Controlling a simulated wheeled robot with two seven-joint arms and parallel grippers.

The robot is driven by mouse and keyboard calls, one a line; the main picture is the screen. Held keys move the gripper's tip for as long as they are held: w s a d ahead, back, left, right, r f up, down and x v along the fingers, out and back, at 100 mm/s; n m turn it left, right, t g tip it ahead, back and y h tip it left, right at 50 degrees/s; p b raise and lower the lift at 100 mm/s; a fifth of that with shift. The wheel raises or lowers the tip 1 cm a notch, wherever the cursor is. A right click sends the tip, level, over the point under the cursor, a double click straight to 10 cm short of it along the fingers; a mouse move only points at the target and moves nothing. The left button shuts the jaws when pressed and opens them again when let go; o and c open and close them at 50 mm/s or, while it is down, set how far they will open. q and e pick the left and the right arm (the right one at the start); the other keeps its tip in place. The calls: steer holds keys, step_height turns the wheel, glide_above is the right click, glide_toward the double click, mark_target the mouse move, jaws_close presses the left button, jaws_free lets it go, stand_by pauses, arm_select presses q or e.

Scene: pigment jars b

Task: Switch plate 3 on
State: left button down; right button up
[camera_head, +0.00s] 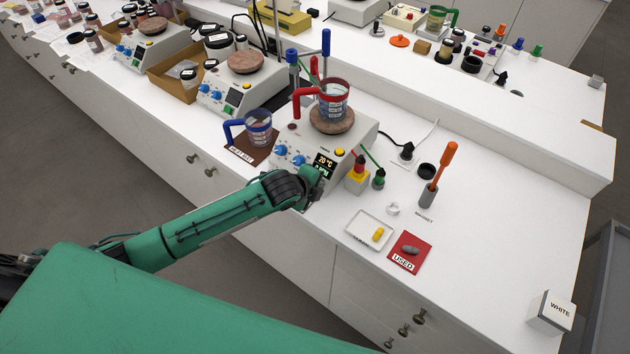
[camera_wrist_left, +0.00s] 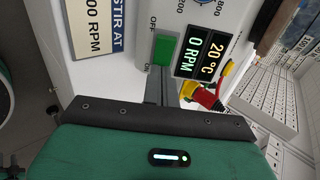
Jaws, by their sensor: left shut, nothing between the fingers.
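A white stirring hot plate (camera_head: 350,150) stands at the middle of the bench; I cannot read a plate number on it. A beaker with a red handle (camera_head: 333,105) stands on its round top. Its lit display (camera_head: 324,165) reads 20 °C; in the left wrist view the display (camera_wrist_left: 201,55) reads 20 °C and 0 RPM. A green switch (camera_wrist_left: 164,50) sits beside the display, between OFF and ON marks. My left gripper (camera_head: 314,187) is at the plate's front. Its shut, empty fingers (camera_wrist_left: 160,82) reach to the switch's lower edge; contact is unclear. My right gripper is not in view.
A blue-handled beaker (camera_head: 258,128) stands on a brown mat left of the plate. Red and green dropper bottles (camera_head: 358,177), a white tray (camera_head: 370,230) and a red USED mat (camera_head: 410,252) lie to the right. More plates (camera_head: 240,88) stand further left.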

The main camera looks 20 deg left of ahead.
arm_select(q)
steer(key=v, duration=1.7)
steer(key=shift+s+r, duration=0.25)
steer(key=shift+r, duration=0.05)
